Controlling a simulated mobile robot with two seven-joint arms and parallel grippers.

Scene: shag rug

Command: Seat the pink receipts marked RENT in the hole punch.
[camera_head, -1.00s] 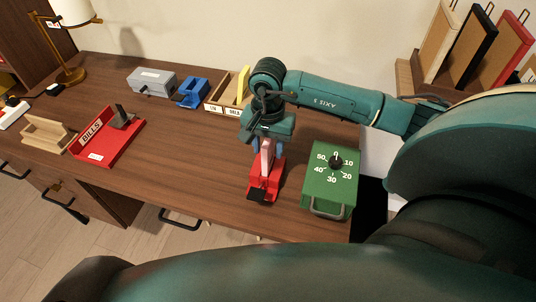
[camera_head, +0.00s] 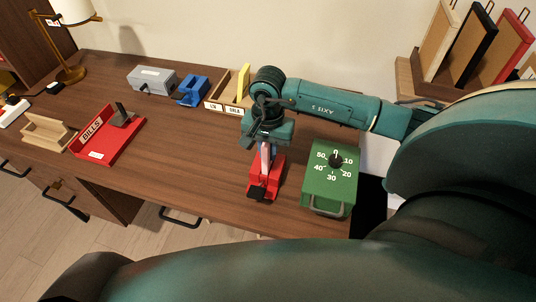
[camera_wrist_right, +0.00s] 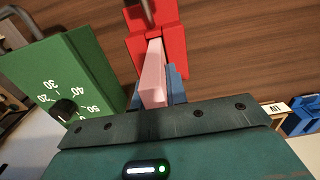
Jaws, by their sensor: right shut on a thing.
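The red hole punch (camera_head: 276,180) stands on the desk left of the green timer box, its dark lever end toward me. My right gripper (camera_head: 266,150) is directly over its far part, pointing down and shut on the pink receipts (camera_head: 265,158). In the right wrist view the pink receipts (camera_wrist_right: 153,75) are a thin pink stack between the blue fingers (camera_wrist_right: 155,95). Their far end reaches the red hole punch (camera_wrist_right: 172,40). I cannot tell how deep they sit in its slot, and no RENT mark is readable. My left gripper is not in view.
The green box with a dial (camera_head: 330,190) stands close right of the punch. A red BILLS tray (camera_head: 95,155), a wooden holder (camera_head: 45,133), a grey box (camera_head: 150,80), a blue item (camera_head: 193,92) and a labelled wooden tray (camera_head: 216,98) stand left and behind. The desk's middle is clear.

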